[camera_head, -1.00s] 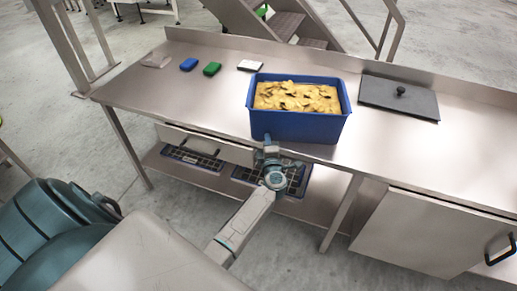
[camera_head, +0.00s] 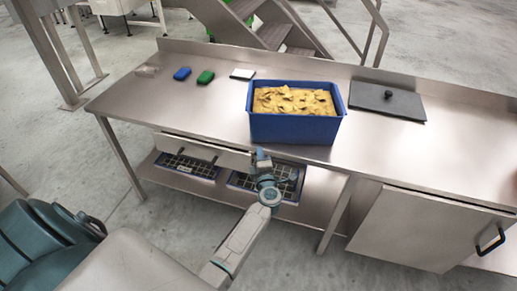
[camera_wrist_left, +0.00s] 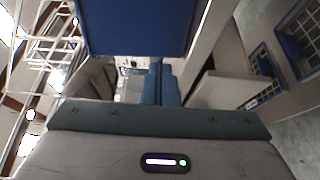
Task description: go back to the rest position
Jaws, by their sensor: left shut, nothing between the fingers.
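My left gripper (camera_head: 261,155) is shut and empty. In the head view it is in front of the table's front edge, just below the blue bin. In the left wrist view its two blue-grey fingers (camera_wrist_left: 160,84) lie together. The blue bin (camera_head: 293,129) stands on the steel table near the front edge, filled with yellowish pieces with dark flecks. Its underside and side fill the top of the left wrist view (camera_wrist_left: 135,28). My right gripper is not in view.
The steel table (camera_head: 400,152) carries a blue block (camera_head: 182,73), a green block (camera_head: 205,77), a small white-topped item (camera_head: 243,73) and a dark plate with a knob (camera_head: 387,102). Blue-framed trays (camera_head: 188,166) lie on the lower shelf. A cabinet (camera_head: 425,228) is at right.

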